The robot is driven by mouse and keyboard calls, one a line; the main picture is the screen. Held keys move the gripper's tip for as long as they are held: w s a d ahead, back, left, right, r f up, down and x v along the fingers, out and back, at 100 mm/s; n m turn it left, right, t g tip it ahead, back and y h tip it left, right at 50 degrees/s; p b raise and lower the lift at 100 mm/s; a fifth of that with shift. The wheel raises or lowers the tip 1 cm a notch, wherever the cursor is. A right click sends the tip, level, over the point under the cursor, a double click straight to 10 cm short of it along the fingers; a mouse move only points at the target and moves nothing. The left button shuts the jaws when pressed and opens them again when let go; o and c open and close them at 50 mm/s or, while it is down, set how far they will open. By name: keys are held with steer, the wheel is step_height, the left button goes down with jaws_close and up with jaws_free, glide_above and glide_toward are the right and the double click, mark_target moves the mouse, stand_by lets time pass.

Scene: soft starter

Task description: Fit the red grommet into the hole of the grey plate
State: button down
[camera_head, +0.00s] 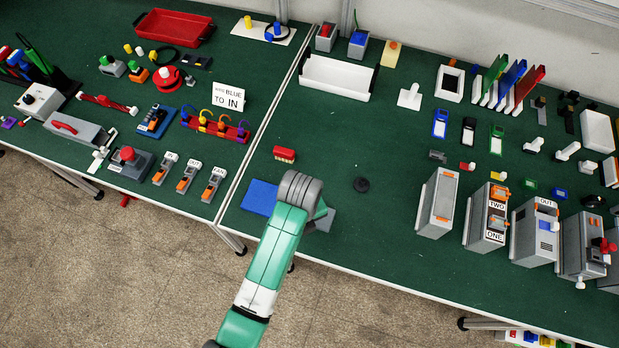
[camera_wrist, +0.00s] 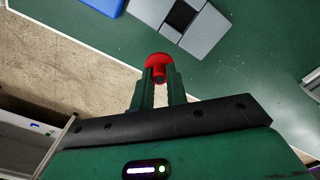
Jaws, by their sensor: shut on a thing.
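My gripper (camera_wrist: 160,80) is shut on the red grommet (camera_wrist: 158,63), which sits between the fingertips in the wrist view. The grey plate (camera_wrist: 204,32) lies on the green table beyond the fingertips, toward the top of the wrist view. A dark square hole (camera_wrist: 181,15) shows in it. The grommet appears short of the plate and apart from it. In the head view my arm hides the gripper and the grommet. Only a grey corner of the plate (camera_head: 323,221) shows beside my arm's end.
A blue mat (camera_head: 259,197) lies just left of the plate. A red block (camera_head: 284,154) and a black round piece (camera_head: 361,184) lie farther back. Grey boxes (camera_head: 437,203) stand to the right. The table's front edge runs close by; the green middle is mostly free.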

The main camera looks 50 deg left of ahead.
steer(key=w+a, duration=0.2)
steer(key=w, duration=0.1)
steer(key=w+a, duration=0.1)
steer(key=w, duration=0.1)
steer(key=shift+w+a+f+b, duration=0.1)
steer(key=shift+w+f+b, duration=0.05)
steer(key=shift+f+b, duration=0.15)
steer(key=shift+f, duration=1.75)
steer(key=shift+f+b, duration=0.2)
steer(key=shift+b, duration=0.1)
steer(key=c, duration=1.4)
jaws_free()
steer(key=shift+r, duration=0.15)
step_height(320, 180, up, 12)
steer(key=p, duration=0.1)
steer(key=shift+p, duration=0.3)
